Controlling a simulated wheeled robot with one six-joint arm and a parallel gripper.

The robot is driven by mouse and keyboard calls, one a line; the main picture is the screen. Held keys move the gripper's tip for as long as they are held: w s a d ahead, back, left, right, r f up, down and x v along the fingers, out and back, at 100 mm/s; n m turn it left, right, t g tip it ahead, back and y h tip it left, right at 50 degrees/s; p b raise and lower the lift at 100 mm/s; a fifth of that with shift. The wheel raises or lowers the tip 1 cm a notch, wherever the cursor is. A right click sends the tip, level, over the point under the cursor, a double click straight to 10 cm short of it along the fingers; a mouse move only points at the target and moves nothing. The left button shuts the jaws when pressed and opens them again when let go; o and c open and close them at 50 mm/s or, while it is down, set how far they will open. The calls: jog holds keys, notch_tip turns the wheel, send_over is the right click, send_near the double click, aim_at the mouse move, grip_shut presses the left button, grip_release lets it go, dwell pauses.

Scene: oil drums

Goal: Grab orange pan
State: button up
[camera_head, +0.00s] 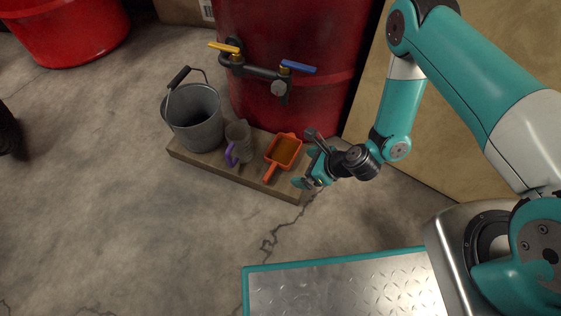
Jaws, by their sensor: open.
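The orange pan (285,151) is a small square scoop with an orange rim, a brownish inside and a short handle pointing down toward the front. It sits at the right part of a low wooden board (222,171) on the floor. My gripper (305,167) is open and empty, just right of the pan and close to it. Its fingers point left toward the pan. I cannot tell whether a finger touches the rim.
A grey metal bucket (194,116) and a grey mug (239,140) with a purple handle stand on the board left of the pan. Behind is a red drum (313,113) with a tap, its yellow and blue levers above the board. The floor in front is clear.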

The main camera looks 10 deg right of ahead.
jog(key=b, duration=0.5)
send_near(270, 171)
jog(key=x, duration=0.3)
jog(key=shift+w+d+f, duration=0.15)
jog(key=shift+d+f, duration=0.05)
jog(key=shift+f, duration=0.1)
jog(key=shift+w+a+f, duration=0.2)
jog(key=shift+a+f, duration=0.05)
jog(key=shift+a, duration=0.1)
jog(key=b+x, duration=0.4)
jog(key=shift+s+a, duration=0.1)
jog(key=shift+a, duration=0.05)
jog(key=shift+w+a+f+b, duration=0.25)
jog(key=shift+a+b, duration=0.1)
jog(key=shift+b, duration=0.05)
jog(key=shift+r, duration=0.1)
jog(key=c, duration=1)
jog(key=shift+r, duration=0.1)
